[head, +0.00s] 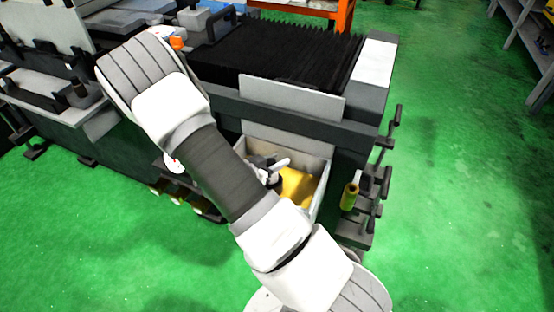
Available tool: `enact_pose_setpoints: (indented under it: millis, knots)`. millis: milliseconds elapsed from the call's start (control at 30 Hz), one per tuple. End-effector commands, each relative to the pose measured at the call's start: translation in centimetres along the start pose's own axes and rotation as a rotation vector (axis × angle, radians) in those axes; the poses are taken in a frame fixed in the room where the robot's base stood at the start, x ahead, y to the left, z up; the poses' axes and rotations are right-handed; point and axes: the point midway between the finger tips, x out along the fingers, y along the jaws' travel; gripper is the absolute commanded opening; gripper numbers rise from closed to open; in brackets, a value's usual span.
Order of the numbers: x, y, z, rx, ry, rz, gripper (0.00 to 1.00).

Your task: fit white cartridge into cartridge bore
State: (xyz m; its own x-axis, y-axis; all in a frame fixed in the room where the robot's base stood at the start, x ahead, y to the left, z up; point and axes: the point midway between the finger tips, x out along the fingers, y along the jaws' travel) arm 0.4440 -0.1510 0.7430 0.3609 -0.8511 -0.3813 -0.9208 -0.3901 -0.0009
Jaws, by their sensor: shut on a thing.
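My gripper (273,174) shows small and partly hidden behind my own forearm, over an open light-walled bin in the side of the grinder. It is shut on the white cartridge (282,163), a short pale rod that sticks out tilted up to the right. The finger contact is too small to see clearly. I cannot pick out the cartridge bore with certainty; an olive-yellow cylinder (349,196) with a white tip stands upright at the machine's right side, apart from my gripper.
Dark handles and brackets (386,145) stick out at the machine's right corner. Green floor (450,200) is clear to the right.

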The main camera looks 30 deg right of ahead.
Motion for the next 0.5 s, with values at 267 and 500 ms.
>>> enact_pose_setpoints:
  millis: [267, 500]
  knots:
    - [0.3, 0.0, 0.7, 0.000, 0.001, 0.000, 0.00]
    - [0.6, 0.0, 1.3, 0.000, 0.001, 0.000, 0.00]
